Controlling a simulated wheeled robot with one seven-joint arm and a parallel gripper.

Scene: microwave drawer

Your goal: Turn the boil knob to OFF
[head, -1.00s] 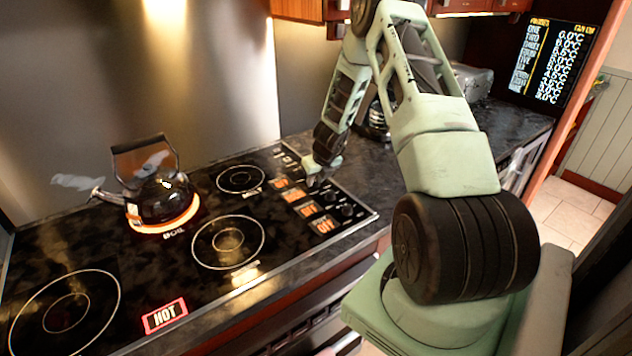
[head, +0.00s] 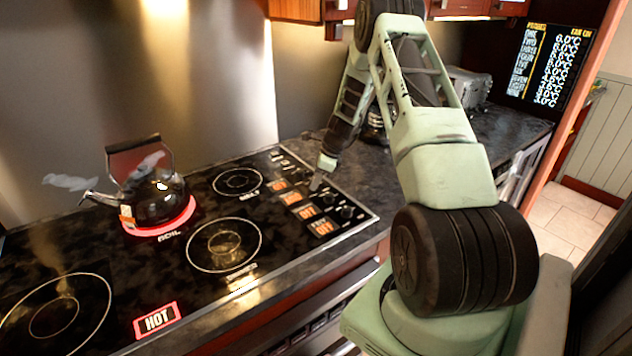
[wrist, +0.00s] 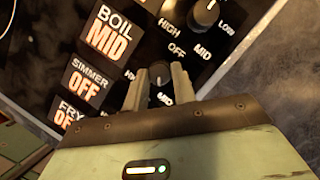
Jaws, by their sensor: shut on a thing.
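The boil knob (wrist: 159,75) is a small black dial with a white mark, and sits between the two fingers of my gripper (wrist: 160,85) in the wrist view. The mark points down, toward the printed MID. The fingers are shut on the knob and partly hide it. The boil display (wrist: 114,33) beside it reads BOIL MID. In the head view my gripper (head: 316,184) is down at the control panel (head: 340,232), and the knob cannot be made out there. The kettle (head: 157,190) steams on a burner that glows red and is labelled BOIL.
Another knob (wrist: 206,13) sits above the held one. The simmer display (wrist: 84,82) and fry display (wrist: 68,118) read OFF. In the head view, a lit HOT sign (head: 157,319) marks the cooktop's front. Dark counter (head: 375,185) lies behind the panel.

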